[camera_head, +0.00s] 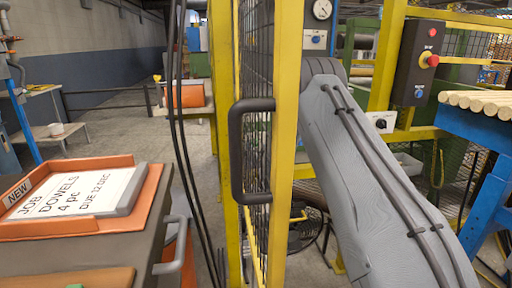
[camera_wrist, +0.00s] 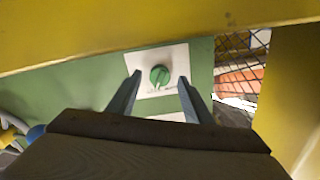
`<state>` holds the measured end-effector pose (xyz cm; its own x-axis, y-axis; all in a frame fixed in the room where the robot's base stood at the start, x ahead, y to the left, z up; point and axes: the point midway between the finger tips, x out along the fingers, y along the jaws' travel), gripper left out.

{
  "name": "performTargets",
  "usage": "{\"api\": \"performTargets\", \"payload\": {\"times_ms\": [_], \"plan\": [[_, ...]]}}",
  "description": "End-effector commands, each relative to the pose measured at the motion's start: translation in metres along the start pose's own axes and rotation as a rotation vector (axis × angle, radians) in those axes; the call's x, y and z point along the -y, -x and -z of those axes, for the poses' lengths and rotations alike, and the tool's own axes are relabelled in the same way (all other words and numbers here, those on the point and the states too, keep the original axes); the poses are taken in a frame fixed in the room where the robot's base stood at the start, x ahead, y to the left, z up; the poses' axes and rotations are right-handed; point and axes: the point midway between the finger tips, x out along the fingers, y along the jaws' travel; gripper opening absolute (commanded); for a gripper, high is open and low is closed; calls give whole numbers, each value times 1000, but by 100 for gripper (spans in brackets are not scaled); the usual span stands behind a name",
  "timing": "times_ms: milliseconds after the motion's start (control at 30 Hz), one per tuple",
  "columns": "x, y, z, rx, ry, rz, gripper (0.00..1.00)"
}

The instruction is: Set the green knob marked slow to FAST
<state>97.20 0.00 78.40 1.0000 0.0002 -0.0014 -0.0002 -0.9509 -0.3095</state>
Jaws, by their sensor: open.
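A green knob (camera_wrist: 159,76) sits on a white plate (camera_wrist: 174,56) on a green panel (camera_wrist: 95,76) in the wrist view. The marks below the knob are too small to read. My gripper (camera_wrist: 160,82) is open, with one finger on each side of the knob in the picture. I see no contact between the fingers and the knob. In the head view my grey arm reaches up and away, and the gripper and the green knob are hidden.
A yellow guard post (camera_head: 286,130) with a black handle (camera_head: 240,150) stands left of my arm. A black control box (camera_head: 418,62) with a red button is at the right. A yellow beam (camera_wrist: 130,30) crosses above the panel. An orange tray (camera_head: 75,228) is at left.

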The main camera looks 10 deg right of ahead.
Motion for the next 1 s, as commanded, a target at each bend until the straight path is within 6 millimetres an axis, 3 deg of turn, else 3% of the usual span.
{"api": "performTargets", "payload": {"times_ms": [200, 367, 867, 1000], "plan": [[1, 37, 1, 1, 0, 0, 46], [1, 56, 0, 1, 0, 0, 46], [1, 64, 2, 14, 3, -4, 46], [4, 77, 11, 99, 20, -31, 46]]}}
